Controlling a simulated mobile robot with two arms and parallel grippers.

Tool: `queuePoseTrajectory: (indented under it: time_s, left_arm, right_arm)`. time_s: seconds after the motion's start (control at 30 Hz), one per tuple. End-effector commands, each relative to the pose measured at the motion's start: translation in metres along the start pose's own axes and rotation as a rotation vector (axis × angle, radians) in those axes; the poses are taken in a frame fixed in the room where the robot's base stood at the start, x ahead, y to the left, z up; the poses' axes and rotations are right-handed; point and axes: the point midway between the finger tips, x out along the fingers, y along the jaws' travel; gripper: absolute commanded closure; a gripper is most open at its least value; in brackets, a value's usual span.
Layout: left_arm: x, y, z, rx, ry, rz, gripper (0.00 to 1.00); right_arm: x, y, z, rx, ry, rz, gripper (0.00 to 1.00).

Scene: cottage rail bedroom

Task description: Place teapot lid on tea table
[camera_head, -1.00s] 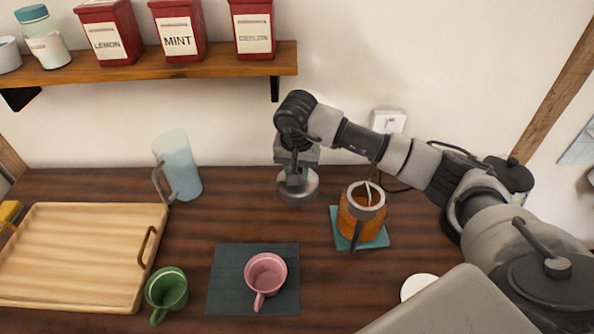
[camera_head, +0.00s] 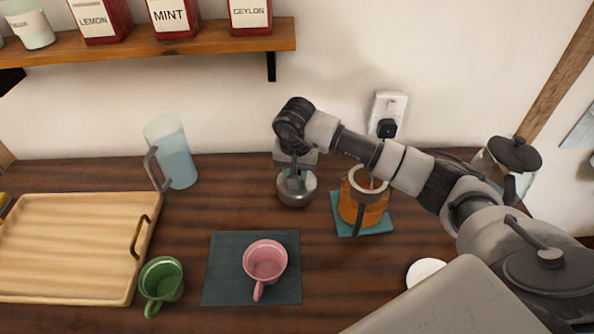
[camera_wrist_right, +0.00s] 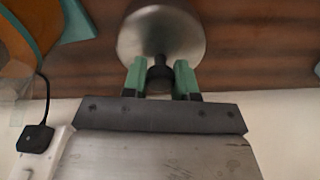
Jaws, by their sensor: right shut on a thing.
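The teapot lid (camera_head: 297,190) is a round metallic grey lid with a dark knob. It is at or just above the back middle of the wooden tea table (camera_head: 240,212); I cannot tell if it touches. My right gripper (camera_head: 296,171) is above it, shut on the knob. In the right wrist view the green fingertips (camera_wrist_right: 161,77) sit on both sides of the knob, with the lid (camera_wrist_right: 160,30) beyond them. An orange pot (camera_head: 350,212) with an open top stands on a teal mat (camera_head: 378,227) right of the lid. My left gripper is not in view.
A pale blue jug (camera_head: 172,155) stands at the back left. A wooden tray (camera_head: 70,245), a green mug (camera_head: 162,280) and a pink mug (camera_head: 265,262) on a dark mat (camera_head: 222,265) are nearer. A shelf (camera_head: 150,52) is above. Bare table surrounds the lid.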

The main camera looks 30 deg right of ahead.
Motion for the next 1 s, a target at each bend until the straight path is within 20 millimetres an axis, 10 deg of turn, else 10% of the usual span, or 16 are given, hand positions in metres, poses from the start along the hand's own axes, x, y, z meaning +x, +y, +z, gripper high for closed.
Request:
queuePoseTrajectory:
  time_s: [0.13,0.17,0.3,0.73,1.0]
  left_arm:
    - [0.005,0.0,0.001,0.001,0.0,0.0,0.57]
    - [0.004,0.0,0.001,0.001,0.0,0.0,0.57]
    - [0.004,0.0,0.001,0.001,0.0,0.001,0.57]
    - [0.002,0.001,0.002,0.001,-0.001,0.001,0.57]
    - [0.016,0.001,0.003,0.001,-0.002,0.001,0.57]
  right_arm:
    - [0.005,0.0,0.0,0.0,0.001,0.001,1.0]
    - [0.004,0.0,0.0,0.0,0.0,0.001,0.69]
    - [0.003,0.0,0.0,0.0,0.0,0.001,0.47]
    - [-0.006,0.0,-0.001,0.0,0.002,-0.001,0.46]
    - [-0.062,-0.001,-0.001,-0.001,0.007,-0.003,0.46]
